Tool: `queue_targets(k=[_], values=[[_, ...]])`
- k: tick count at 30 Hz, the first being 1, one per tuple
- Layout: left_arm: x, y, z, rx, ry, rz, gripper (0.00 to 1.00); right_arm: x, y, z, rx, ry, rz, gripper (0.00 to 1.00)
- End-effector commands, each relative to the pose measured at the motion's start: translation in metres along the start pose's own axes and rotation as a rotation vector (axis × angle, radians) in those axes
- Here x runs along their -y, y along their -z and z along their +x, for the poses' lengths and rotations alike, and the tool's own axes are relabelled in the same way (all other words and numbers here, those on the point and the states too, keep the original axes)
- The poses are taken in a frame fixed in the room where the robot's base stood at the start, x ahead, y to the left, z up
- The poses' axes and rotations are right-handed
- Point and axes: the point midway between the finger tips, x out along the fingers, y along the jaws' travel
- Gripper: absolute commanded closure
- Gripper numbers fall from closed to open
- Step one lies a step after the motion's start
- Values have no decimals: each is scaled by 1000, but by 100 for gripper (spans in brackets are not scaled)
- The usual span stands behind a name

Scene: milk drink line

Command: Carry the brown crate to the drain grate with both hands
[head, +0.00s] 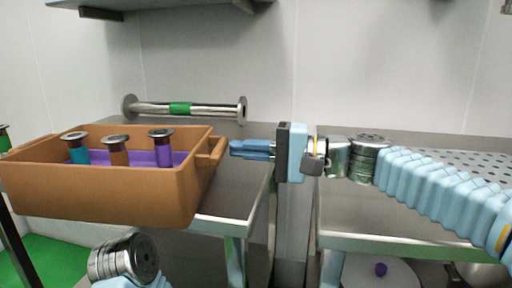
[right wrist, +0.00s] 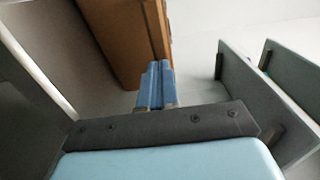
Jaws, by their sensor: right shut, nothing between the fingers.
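The brown crate (head: 100,195) stands at the left on a steel table. It has a bar handle (head: 212,152) on its right side. Inside it are a teal piece (head: 78,154), a brown piece (head: 117,155) and a purple piece (head: 163,153), each with a metal cap. My right gripper (head: 232,148) is shut and empty, its blue fingers pointing left at the handle. I cannot tell whether they touch it. In the right wrist view the fingers (right wrist: 155,68) lie close to the crate (right wrist: 110,40). The perforated drain grate (head: 450,165) is at the right. My left gripper is out of view.
A metal spool with a green band (head: 180,108) lies behind the crate by the wall. A gap separates the left table (head: 230,203) from the right steel table (head: 345,215). A shelf (head: 150,4) hangs above. Green floor (head: 60,260) shows at lower left.

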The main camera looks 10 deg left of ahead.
Motion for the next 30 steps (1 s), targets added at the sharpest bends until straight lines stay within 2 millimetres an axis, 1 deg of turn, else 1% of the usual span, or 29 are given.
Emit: queue_targets(k=[8,11,14,18,24,27,30], values=[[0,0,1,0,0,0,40,0,-1,1,1,0,0,100],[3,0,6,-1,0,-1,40,-2,-8,8,3,1,-1,100],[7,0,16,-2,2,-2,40,-5,-26,25,7,1,-1,100],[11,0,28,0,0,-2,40,-5,-56,55,9,0,-2,100],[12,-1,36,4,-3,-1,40,-2,-94,93,6,-1,-1,100],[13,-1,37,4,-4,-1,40,-1,-105,104,5,0,0,100],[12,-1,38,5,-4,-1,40,0,-110,109,2,0,0,100]])
